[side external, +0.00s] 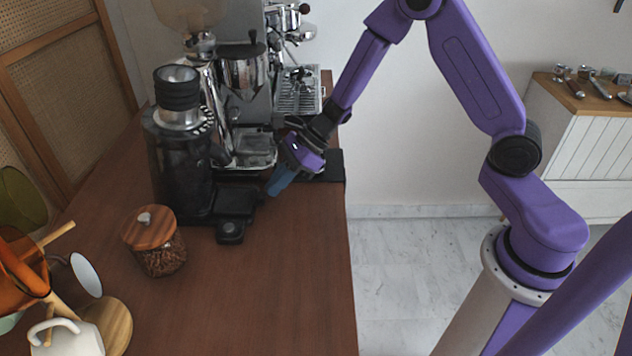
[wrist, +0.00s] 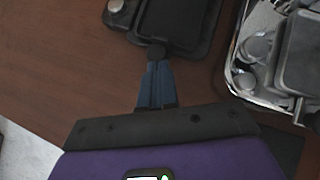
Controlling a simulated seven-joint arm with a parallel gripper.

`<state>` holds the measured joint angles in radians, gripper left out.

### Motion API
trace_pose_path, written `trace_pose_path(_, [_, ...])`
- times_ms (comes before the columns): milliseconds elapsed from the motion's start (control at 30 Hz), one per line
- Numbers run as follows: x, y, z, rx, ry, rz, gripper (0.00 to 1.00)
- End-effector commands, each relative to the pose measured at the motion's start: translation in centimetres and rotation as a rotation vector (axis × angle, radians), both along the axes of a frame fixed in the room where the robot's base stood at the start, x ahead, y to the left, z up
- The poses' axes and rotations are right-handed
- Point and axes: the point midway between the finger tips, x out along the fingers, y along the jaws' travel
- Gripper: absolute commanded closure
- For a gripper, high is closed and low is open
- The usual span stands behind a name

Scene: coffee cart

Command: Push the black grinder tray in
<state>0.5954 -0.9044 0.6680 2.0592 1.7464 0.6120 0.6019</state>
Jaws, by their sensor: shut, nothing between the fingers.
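The black coffee grinder (side external: 182,150) stands on the wooden counter. Its black tray (side external: 238,198) sticks out at the grinder's foot, toward my gripper. The tray's inner end is hidden by the grinder.
A chrome espresso machine (side external: 250,110) stands behind my gripper; its metal drip tray shows at right in the wrist view (wrist: 238,85). A small black block (side external: 230,231) sits beside the tray. A wooden-lidded jar (side external: 158,245) of beans stands front left. The front right counter is clear.

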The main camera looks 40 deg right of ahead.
Motion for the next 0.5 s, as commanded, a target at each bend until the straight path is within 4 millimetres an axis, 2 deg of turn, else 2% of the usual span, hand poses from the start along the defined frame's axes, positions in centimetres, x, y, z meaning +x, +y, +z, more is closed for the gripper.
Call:
trace_pose_path(133, [0.3, 0.3, 0.1, 0.002, -0.007, -0.003, 1.0])
trace_pose_path(267, [0.0, -0.5, 0.1, 0.001, -0.006, -0.004, 1.0])
trace_pose_path(467, [-1.3, -3.9, 0.1, 0.001, -0.001, -0.006, 1.0])
trace_pose_path(500, [-1.4, -4.4, 0.6, 0.001, -0.006, -0.005, 1.0])
